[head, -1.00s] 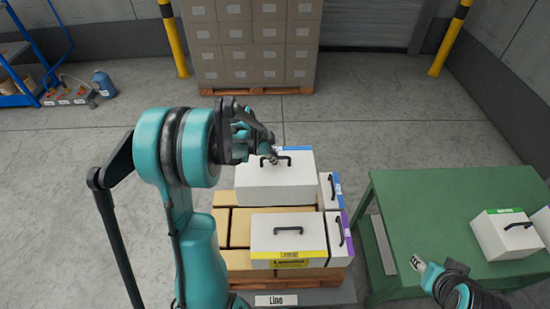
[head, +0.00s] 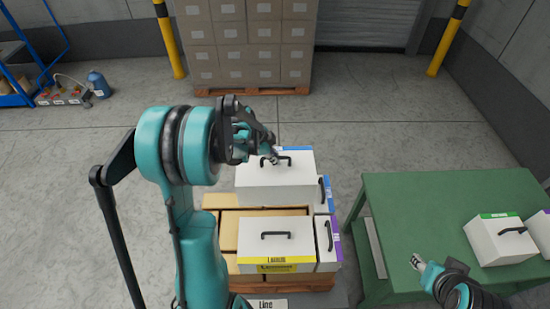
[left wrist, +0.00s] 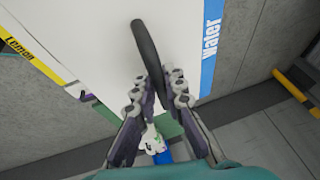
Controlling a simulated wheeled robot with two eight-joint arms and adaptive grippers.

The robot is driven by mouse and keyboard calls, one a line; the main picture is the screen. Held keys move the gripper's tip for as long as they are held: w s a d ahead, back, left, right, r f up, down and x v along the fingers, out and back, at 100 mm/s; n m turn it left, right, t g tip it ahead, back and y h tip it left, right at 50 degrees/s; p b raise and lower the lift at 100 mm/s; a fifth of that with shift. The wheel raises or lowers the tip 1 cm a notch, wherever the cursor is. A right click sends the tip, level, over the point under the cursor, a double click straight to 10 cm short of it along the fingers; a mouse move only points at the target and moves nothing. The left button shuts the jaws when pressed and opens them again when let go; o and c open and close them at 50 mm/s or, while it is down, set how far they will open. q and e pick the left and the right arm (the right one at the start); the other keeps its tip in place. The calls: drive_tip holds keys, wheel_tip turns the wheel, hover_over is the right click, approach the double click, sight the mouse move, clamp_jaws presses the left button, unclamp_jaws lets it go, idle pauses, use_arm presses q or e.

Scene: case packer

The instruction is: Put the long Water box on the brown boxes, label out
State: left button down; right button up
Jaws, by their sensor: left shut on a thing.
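The white Water box (head: 275,185) has a black handle on top and a blue Water strip (left wrist: 211,45) along one edge. In the head view that strip lies at the far edge, mostly behind my gripper. My left gripper (head: 272,157) is shut on the handle (left wrist: 150,50). The box is over the back of the brown boxes (head: 230,228); whether it touches them I cannot tell. A white Lemon box (head: 277,238) with a yellow label facing front stands on the front part.
Narrow white boxes with a blue label (head: 323,196) and a purple label (head: 327,240) line the stack's right side. The green table (head: 420,210) at right bears a green-labelled box (head: 497,240). A tall carton pallet (head: 250,45) stands behind.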

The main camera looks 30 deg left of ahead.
sight(262, 179)
use_arm(q)
drive_tip(key=shift+f, duration=0.1)
wheel_tip(262, 179, down, 19)
drive_tip(key=b, duration=1.6)
drive_tip(key=shift+a, duration=0.15)
idle(0.5)
drive_tip(key=shift+f+b, duration=0.2)
drive_tip(key=shift+b, duration=0.2)
idle(0.4)
drive_tip(key=c, duration=1.5)
unclamp_jaws()
drive_tip(key=shift+s, duration=0.1)
drive_tip(key=v, duration=1.2)
drive_tip(key=shift+s, duration=0.1)
drive_tip(key=s+d+r+n+t+y, duration=0.2)
drive_tip(key=s+d+n, duration=1)
drive_tip(key=d, duration=0.6)
wheel_tip(262, 179, up, 2)
drive_tip(key=shift+s+d+r+t+y, duration=0.25)
drive_tip(key=shift+s+t+y, duration=0.2)
drive_tip(key=shift+s, duration=0.7)
